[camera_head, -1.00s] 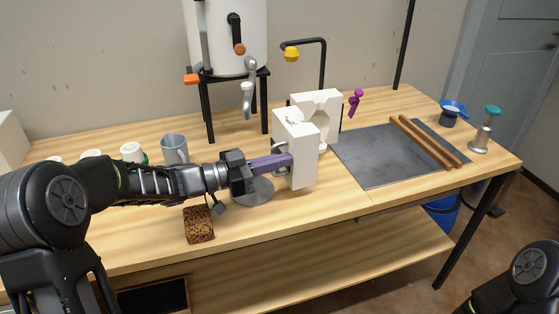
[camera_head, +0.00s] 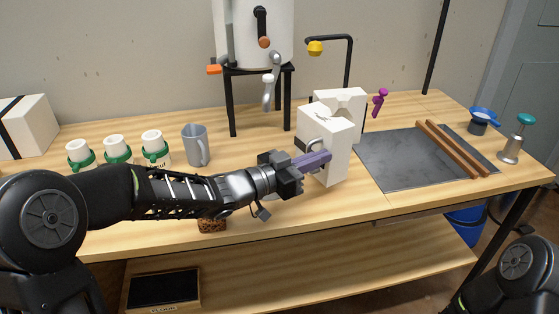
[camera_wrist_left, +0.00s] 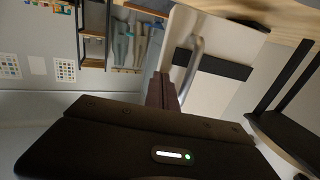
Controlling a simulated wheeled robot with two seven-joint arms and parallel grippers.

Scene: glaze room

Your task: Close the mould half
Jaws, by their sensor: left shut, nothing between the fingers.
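The white mould stands on the wooden table in the head view. Its near half (camera_head: 336,136) has a grey handle and a black band on its left face, and the handle also shows in the left wrist view (camera_wrist_left: 193,68). The fingers also show in the left wrist view (camera_wrist_left: 163,92). My right gripper is out of view.
A grey slab (camera_head: 392,165) with wooden strips (camera_head: 447,149) lies right of the mould. A grey mug (camera_head: 195,147), several white-and-green jars (camera_head: 152,145) and a brown sponge (camera_head: 211,226) are on the left. A large white vessel (camera_head: 253,35) stands behind on black legs.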

